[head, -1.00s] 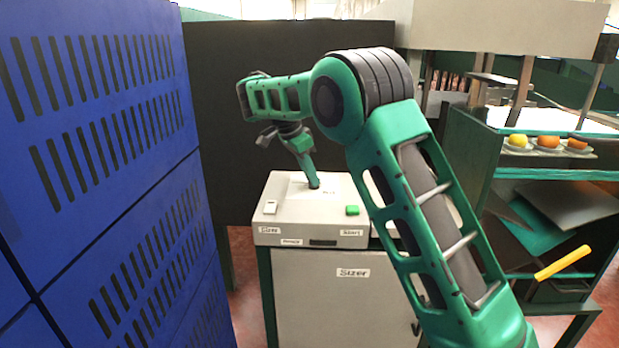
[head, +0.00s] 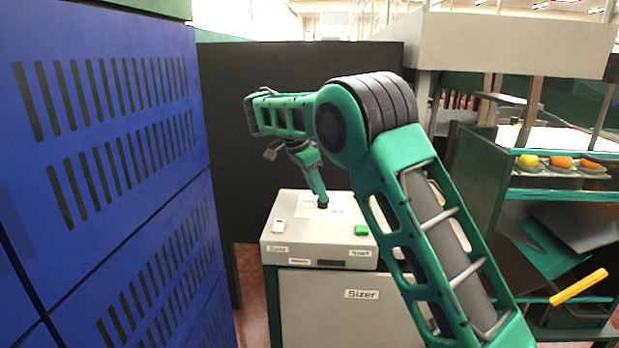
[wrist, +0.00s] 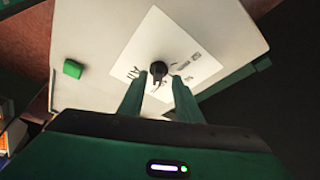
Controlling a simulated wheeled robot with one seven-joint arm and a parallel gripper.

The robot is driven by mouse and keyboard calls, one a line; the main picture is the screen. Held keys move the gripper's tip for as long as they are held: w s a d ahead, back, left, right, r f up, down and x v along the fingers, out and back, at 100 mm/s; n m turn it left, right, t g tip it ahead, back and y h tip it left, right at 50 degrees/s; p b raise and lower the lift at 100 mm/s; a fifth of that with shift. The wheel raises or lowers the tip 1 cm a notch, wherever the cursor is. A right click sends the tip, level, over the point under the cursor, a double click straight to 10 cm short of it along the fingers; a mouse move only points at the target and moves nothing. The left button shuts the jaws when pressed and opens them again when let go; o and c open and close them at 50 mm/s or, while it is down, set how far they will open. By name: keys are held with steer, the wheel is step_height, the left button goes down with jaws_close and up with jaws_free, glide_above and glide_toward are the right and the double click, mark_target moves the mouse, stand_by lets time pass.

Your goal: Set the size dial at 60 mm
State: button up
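The size dial (wrist: 158,69) is a small black knob on a white printed card (wrist: 190,55) on top of the pale sizer cabinet. My gripper (wrist: 157,79) is over the dial in the wrist view, with its two green fingers apart, one on each side. The black knob shows in the gap at the fingertips; I cannot tell whether they touch it. In the head view my gripper (head: 322,203) points down at the card (head: 312,211) on the cabinet top. The card's marks are too small to read, so the dial's setting cannot be told.
A blue slotted cabinet (head: 110,180) stands close on the left. A dark panel is behind. Fruit on small dishes (head: 560,163) sits on the right-hand stand.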

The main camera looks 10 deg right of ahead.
steer(key=v, duration=0.9)
steer(key=shift+a+r, duration=0.15)
steer(key=shift+r, duration=0.05)
steer(key=shift+w, duration=0.1)
steer(key=s+d+n+g+y, duration=0.1)
steer(key=s+d, duration=0.3)
steer(key=d, duration=0.4)
steer(key=s+d, duration=0.4)
steer(key=d, duration=0.5)
steer(key=s+d+f+n+g+y, duration=0.1)
steer(key=s+d+f+n, duration=0.15)
steer(key=s+d, duration=0.85)
steer(key=s+a+f+n+y, duration=0.1)
steer(key=s+f, duration=0.3)
steer(key=s, duration=0.6)
steer(key=s+a+f+n, duration=0.2)
steer(key=s+f, duration=0.2)
steer(key=s, duration=0.6)
steer(key=s+a+f+n+t+y, duration=0.1)
steer(key=s+f, duration=0.3)
steer(key=s, duration=0.6)
steer(key=shift+s+a+n+y, duration=0.2)
steer(key=shift+a+n+y, duration=0.1)
steer(key=shift+a+n, duration=0.5)
steer(key=shift+d, duration=0.1)
